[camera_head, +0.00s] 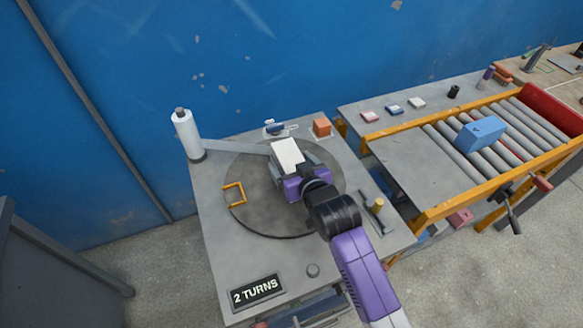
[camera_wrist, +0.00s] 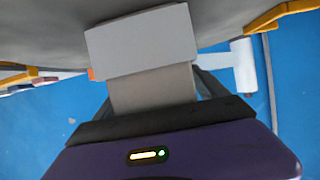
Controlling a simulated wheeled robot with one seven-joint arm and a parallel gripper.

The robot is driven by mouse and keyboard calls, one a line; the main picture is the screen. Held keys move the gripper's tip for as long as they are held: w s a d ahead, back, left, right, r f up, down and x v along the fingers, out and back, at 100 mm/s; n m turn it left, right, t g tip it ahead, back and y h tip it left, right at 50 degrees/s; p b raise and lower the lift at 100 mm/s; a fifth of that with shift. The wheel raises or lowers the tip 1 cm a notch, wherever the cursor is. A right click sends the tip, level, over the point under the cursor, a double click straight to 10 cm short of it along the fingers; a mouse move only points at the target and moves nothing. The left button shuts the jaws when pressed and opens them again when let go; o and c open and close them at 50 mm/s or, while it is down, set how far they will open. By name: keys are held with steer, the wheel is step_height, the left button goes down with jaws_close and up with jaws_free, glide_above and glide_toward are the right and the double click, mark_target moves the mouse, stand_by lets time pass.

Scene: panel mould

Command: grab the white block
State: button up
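The white block (camera_head: 287,153) is over the round grey turntable (camera_head: 262,215). My purple gripper (camera_head: 294,166) is right at the block, with grey parts showing on both sides of it. In the wrist view the white block (camera_wrist: 142,42) fills the upper middle, straight ahead of the gripper's dark front bar. A lighter grey piece lies between the bar and the block. I cannot tell whether the fingers press on the block, or whether it rests on the turntable or is raised.
A white cylinder post (camera_head: 187,136) with a grey bar stands at the table's back left. An orange block (camera_head: 321,127) sits at the back. An orange bracket (camera_head: 235,194) lies on the turntable. A "2 TURNS" sign (camera_head: 256,292) is in front. A roller conveyor (camera_head: 510,130) with a blue block (camera_head: 480,134) is to the right.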

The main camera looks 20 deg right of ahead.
jaws_close()
steer(key=shift+r, duration=0.1)
